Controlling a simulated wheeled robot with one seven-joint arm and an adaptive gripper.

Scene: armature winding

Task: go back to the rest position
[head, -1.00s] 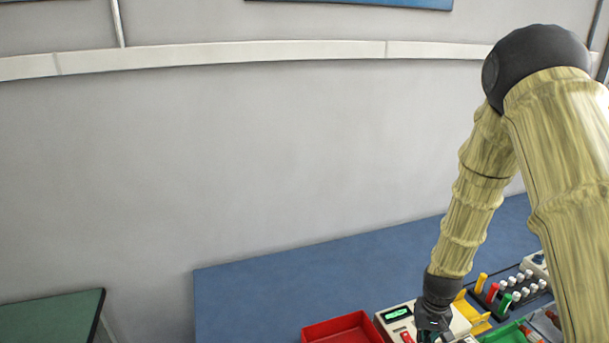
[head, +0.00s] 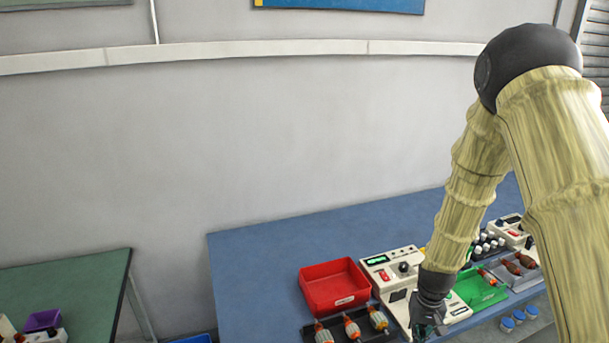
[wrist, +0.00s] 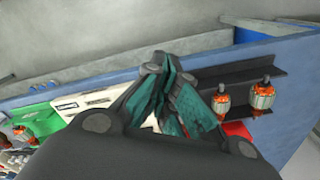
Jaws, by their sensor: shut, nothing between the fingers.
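My gripper (head: 430,328) is at the bottom of the head view, pointing down in front of the cream tester (head: 378,262). In the wrist view its teal-padded fingers (wrist: 163,72) are together, with nothing between them. The gripper looks apart from the armatures, but its exact height over the bench is hard to tell.
A red bin (head: 331,284) stands behind the rack. A green bin (head: 482,296) and a grey bin with armatures (head: 497,272) lie to the right. The blue bench (head: 255,265) is clear at left and back. A green table (head: 75,285) stands apart at far left.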

